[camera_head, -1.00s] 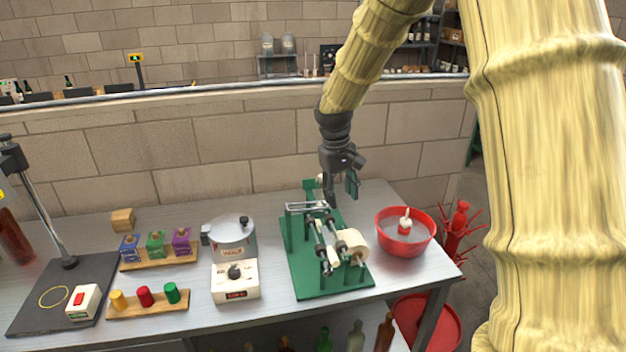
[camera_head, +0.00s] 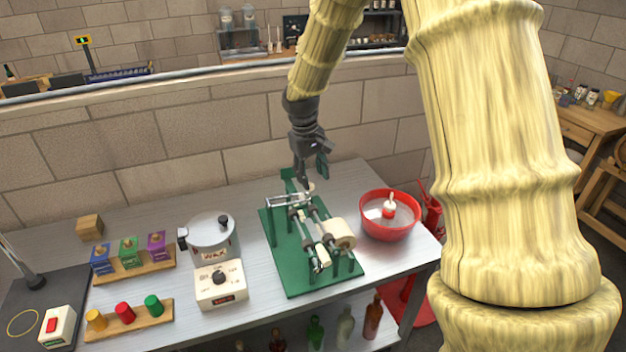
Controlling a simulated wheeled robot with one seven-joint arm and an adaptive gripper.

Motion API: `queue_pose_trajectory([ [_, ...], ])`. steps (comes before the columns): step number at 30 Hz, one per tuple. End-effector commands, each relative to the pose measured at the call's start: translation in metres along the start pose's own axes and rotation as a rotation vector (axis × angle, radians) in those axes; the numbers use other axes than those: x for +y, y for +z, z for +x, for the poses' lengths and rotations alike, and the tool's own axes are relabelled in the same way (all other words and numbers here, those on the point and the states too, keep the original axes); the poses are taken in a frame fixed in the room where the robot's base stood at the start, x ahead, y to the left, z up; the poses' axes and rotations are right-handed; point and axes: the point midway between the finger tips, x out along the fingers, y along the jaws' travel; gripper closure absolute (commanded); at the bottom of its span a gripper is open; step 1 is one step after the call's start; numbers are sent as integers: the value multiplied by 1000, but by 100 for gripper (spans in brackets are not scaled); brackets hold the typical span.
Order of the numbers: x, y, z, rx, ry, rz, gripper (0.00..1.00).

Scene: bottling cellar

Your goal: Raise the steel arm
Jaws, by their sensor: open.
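A green labelling machine (camera_head: 285,268) stands on the steel bench, with dark rollers and a cream paper roll (camera_head: 341,233) on it. The steel arm (camera_head: 287,199) looks to be the silver bar frame across the back of the machine, lying about level. My gripper (camera_head: 312,177) is open, fingers pointing down, just above the back of the machine by the right end of that bar. Nothing shows between the fingers. I cannot tell whether a finger touches the bar or is only in front of it.
A red bowl (camera_head: 366,224) with a white-and-red item stands right of the machine. A wax pot (camera_head: 212,240) is to the left, with colored blocks and stoppers on wooden racks (camera_head: 128,322) beyond. Bottles stand below the bench. A brick wall (camera_head: 180,140) rises behind.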

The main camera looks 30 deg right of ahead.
Motion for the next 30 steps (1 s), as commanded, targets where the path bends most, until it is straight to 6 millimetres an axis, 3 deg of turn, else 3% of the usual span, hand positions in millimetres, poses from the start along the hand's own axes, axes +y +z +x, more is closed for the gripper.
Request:
queue_pose_trajectory([
  [6, 0, -5, 29, -9, -1, 0, 54],
  [14, 3, 7, 34, 2, -1, 3, 54],
  [21, 1, -2, 39, -5, 0, 1, 54],
  [22, 0, -3, 40, -6, 0, 0, 56],
  [28, 0, -5, 41, -7, 0, 0, 93],
  [30, 0, -4, 40, -7, 0, 0, 100],
])
